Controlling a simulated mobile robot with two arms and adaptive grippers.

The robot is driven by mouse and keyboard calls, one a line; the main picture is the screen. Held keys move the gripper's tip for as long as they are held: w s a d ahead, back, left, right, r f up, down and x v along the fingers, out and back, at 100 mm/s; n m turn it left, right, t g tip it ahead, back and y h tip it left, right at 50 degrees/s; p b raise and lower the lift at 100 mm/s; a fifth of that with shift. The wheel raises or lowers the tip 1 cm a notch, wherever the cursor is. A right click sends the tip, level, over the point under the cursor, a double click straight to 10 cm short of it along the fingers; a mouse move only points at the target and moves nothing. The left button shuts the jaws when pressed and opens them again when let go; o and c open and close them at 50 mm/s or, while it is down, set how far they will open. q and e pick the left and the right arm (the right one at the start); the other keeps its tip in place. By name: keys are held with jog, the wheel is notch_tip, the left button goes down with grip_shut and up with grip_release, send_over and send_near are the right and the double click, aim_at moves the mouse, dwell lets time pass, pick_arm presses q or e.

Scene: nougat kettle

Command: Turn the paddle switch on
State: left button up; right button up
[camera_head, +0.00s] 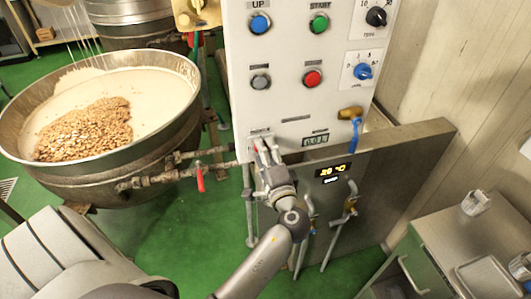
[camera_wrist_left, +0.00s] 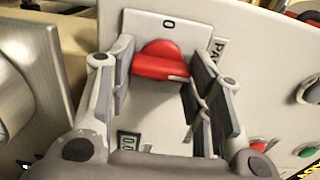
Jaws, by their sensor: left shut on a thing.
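The paddle switch is a red rotary knob (camera_wrist_left: 160,62) on a white plate marked 0, with a label starting "PA" beside it. A pale mark shows at the knob's lower right edge. In the head view the switch is at the lower left of the white control panel, mostly hidden by my left gripper (camera_head: 265,152). In the left wrist view my left gripper (camera_wrist_left: 160,80) has one finger on each side of the red knob and is shut on it.
The control panel (camera_head: 290,105) carries blue, green, grey and red buttons and two dials. A large kettle (camera_head: 170,125) of cream mass and nuts stands to the left, with pipes and a red-handled valve (camera_head: 200,178) by it. A steel cabinet (camera_head: 460,235) stands at right.

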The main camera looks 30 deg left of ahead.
pick_arm(q)
jog(key=o, duration=1)
jog(key=v, duration=0.7)
jog(key=shift+s+d, duration=0.15)
jog(key=shift+d, duration=0.05)
